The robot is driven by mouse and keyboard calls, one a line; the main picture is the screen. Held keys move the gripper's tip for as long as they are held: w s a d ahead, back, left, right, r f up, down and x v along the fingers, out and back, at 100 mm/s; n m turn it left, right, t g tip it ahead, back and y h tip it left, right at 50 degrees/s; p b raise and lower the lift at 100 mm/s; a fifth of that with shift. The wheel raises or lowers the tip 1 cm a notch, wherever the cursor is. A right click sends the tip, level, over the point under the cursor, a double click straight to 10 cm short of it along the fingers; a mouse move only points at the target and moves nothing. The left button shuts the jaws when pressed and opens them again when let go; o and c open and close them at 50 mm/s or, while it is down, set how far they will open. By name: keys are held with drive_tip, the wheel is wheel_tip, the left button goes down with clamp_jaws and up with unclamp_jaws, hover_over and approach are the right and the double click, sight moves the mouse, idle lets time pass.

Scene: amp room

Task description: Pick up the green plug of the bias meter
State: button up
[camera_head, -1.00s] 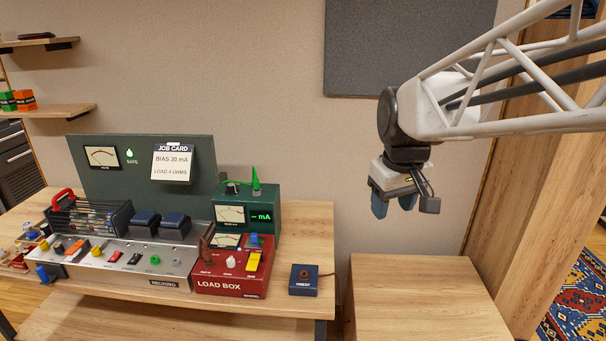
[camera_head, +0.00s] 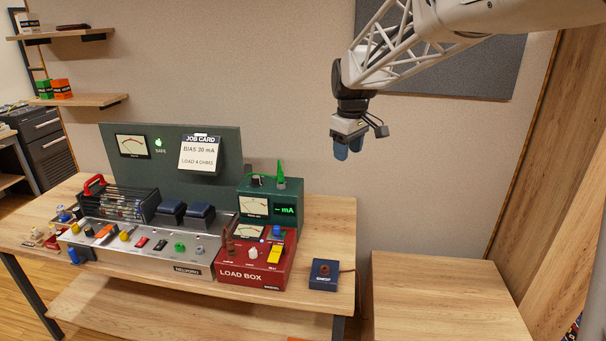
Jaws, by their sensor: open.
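The green plug (camera_head: 281,172) stands upright on top of the dark green bias meter (camera_head: 270,206), at its right side. The bias meter has a dial and a lit green "mA" display, and it sits at the back right of the workbench. My gripper (camera_head: 348,151) hangs above and to the right of the plug, in front of the wall. It points down, is open and holds nothing. Its blue fingertips are well apart from the plug.
The red load box (camera_head: 258,277) stands in front of the bias meter. A dark blue box (camera_head: 323,274) sits to its right. A tall green panel (camera_head: 218,155) with a job card (camera_head: 200,156) rises at left. A bare wooden surface (camera_head: 440,295) lies at right.

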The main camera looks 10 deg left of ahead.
drive_tip(key=w+a+f+n, duration=0.3)
drive_tip(key=w+a+f, duration=0.1)
drive_tip(key=w+a, duration=0.6)
drive_tip(key=n+g, duration=0.1)
drive_tip(key=n, duration=0.3)
hover_over(281, 173)
drive_tip(key=f, duration=0.8)
drive_tip(key=shift+w+a, duration=0.2)
drive_tip(key=shift+w, duration=0.05)
drive_tip(key=shift+f, duration=1.35)
drive_tip(key=shift+f, duration=2.6)
